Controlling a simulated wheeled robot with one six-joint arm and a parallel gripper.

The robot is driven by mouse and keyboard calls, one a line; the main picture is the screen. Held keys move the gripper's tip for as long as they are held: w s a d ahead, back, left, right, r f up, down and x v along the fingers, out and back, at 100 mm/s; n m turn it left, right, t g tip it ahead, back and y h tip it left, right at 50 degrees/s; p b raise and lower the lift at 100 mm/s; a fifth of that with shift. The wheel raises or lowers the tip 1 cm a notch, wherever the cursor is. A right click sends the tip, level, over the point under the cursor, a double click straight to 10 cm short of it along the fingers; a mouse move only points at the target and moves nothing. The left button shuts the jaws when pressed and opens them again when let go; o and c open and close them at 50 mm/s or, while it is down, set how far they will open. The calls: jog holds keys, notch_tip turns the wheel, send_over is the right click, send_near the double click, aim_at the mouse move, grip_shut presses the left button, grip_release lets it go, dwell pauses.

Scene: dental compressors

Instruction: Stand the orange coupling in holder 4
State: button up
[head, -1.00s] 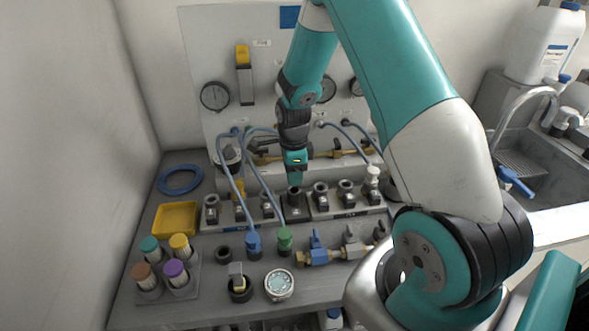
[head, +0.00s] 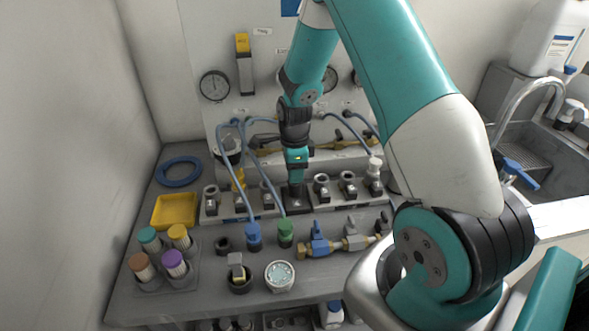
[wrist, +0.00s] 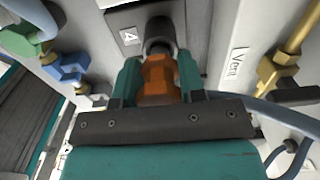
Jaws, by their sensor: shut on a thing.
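The orange coupling (wrist: 158,78) is between the two teal fingers of my gripper (wrist: 157,72) in the wrist view. The gripper is shut on it. The coupling's far end meets the dark round holder 4 (wrist: 160,28), in line with it. A label reading 4 (wrist: 130,36) lies beside that holder. I cannot tell how deep the end sits. In the head view my gripper (head: 296,186) points straight down onto the middle of the holder row, over holder 4's dark base (head: 297,204). It hides the coupling there.
Other holders (head: 321,186) stand close on both sides, one with a yellow fitting (head: 238,180). Blue hoses (head: 240,165) loop down just left of my gripper. Blue (head: 253,233) and green (head: 285,232) connectors and a brass valve (head: 318,244) stand in front. A yellow tray (head: 175,211) is at left.

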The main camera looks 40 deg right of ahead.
jog(key=shift+f+b, duration=0.4)
jog(key=shift+f, duration=0.4)
jog(key=shift+r, duration=0.1)
jog(key=shift+r+p, duration=0.6)
jog(key=shift+f, duration=0.2)
dwell(0.3)
jog(key=shift+f+b, duration=0.45)
jog(key=shift+f, duration=0.15)
jog(key=o, duration=1)
jog(key=shift+o, duration=0.2)
notch_tip(320, 180, up, 18)
jog(key=b, duration=0.1)
jog(key=shift+f, duration=0.25)
